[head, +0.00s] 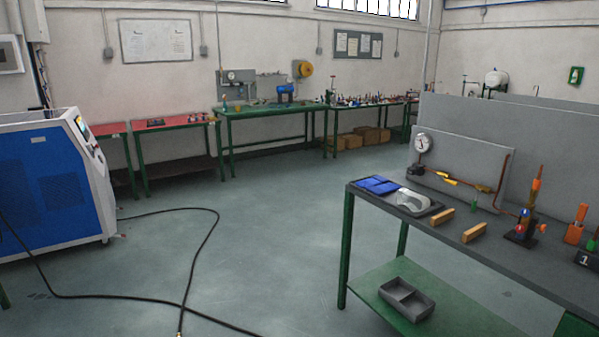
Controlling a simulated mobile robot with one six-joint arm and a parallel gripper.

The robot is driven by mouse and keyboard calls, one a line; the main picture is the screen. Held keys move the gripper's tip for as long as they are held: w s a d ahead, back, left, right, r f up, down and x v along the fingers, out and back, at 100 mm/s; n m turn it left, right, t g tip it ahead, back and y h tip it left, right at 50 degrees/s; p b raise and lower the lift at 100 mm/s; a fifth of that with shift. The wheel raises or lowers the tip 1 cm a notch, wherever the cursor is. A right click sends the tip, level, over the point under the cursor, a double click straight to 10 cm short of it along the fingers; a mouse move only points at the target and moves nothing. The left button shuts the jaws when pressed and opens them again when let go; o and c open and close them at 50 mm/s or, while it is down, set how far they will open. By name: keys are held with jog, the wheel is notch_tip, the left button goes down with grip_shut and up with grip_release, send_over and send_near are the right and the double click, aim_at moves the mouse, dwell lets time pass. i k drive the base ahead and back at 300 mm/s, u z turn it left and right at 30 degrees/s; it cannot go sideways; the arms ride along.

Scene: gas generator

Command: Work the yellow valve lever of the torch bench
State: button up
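The torch bench (395,210) stands at the right in the head view, with a dark top and green legs. A grey panel (480,160) stands upright at its back edge. A yellow valve lever (447,178) sits on the copper pipe along this panel, below and right of a round gauge (422,143). The lever slopes slightly down to the right. Its exact setting is too small to tell. The pipe runs right to a torch stand (524,224) with orange and blue parts. My gripper is not in view.
On the bench lie a blue item (377,185), a clear visor (411,201) and two wooden blocks (443,217). A grey tray (406,299) lies on the lower shelf. A black hose (213,235) crosses the floor from the blue machine (50,185). The middle floor is otherwise clear.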

aim_at(448, 181)
jog(key=u, duration=0.05)
jog(key=k, duration=1.35)
jog(key=z, duration=0.5)
jog(key=i, duration=1.05)
jog(key=z, duration=0.45)
jog(key=i, duration=1.45)
jog(key=u, duration=0.45)
